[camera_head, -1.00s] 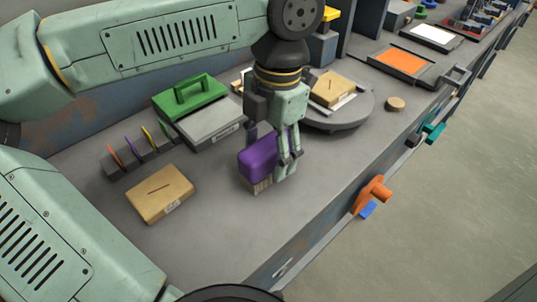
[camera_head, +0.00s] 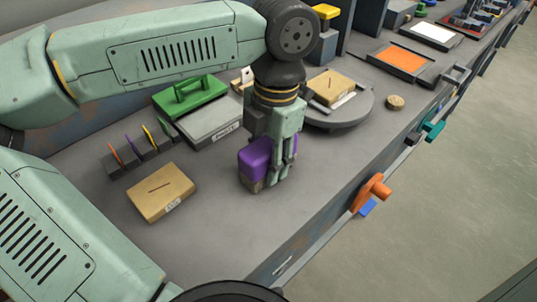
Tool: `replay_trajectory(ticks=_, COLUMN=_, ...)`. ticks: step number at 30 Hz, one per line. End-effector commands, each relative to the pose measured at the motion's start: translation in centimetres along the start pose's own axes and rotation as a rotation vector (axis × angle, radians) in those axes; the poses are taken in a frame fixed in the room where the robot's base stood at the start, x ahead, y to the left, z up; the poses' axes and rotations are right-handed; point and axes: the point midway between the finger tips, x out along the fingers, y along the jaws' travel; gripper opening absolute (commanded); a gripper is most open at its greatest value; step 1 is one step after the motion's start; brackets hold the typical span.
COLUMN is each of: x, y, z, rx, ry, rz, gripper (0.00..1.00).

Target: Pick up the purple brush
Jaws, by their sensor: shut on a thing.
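The purple brush (camera_head: 255,160) stands upright on the grey bench, with its purple block on top and pale bristles below. My gripper (camera_head: 276,172) points down over it and is shut on it. The fingers cover the brush's right side. I cannot tell whether the bristles still touch the bench.
A tan slotted box (camera_head: 161,193) lies to the left. Behind it is a rack with coloured discs (camera_head: 138,146). A green-handled lid (camera_head: 190,95) and a grey box (camera_head: 212,125) stand behind. A round turntable (camera_head: 340,116) is at the right.

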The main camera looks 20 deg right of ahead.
Motion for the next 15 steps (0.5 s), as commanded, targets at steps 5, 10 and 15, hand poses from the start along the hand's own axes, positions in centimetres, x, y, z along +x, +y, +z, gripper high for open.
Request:
replay_trajectory(ticks=5, x=0.00, y=0.00, z=0.00, rx=0.000, ry=0.000, rz=0.000, gripper=0.14)
replay_trajectory(ticks=10, x=-0.03, y=0.00, z=0.00, rx=0.000, ry=0.000, rz=0.000, gripper=0.04)
replay_trajectory(ticks=15, x=-0.04, y=0.00, z=0.00, rx=0.000, ry=0.000, rz=0.000, gripper=0.04)
